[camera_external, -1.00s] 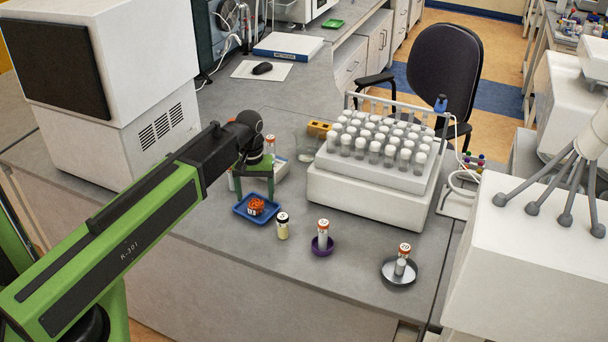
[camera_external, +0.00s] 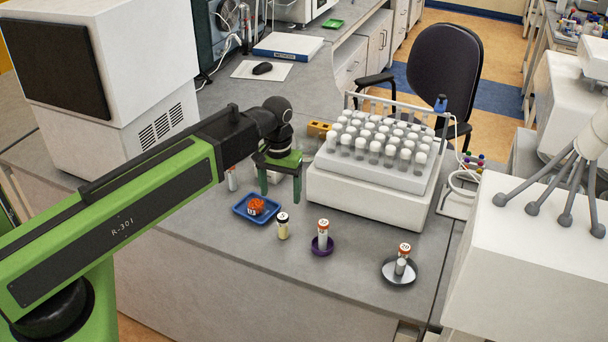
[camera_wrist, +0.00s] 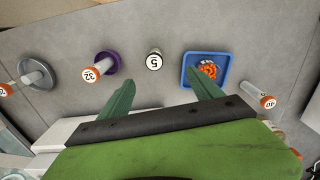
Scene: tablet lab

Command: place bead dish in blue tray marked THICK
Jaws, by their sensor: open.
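The blue tray (camera_external: 240,212) lies on the grey bench, and it also shows in the wrist view (camera_wrist: 187,80). An orange-red, bead-like thing (camera_external: 256,207), which looks like the bead dish, sits inside the tray; it also shows in the wrist view (camera_wrist: 208,70). I cannot read the word THICK on the tray. My gripper (camera_external: 280,194) is open and empty, to the right of the dish in the outside view. In the wrist view the fingers (camera_wrist: 160,80) are spread, and one fingertip overlaps the tray's edge in the picture.
Vials stand on a purple dish (camera_external: 323,250) and a grey dish (camera_external: 398,280) further right. The front bench edge is clear.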

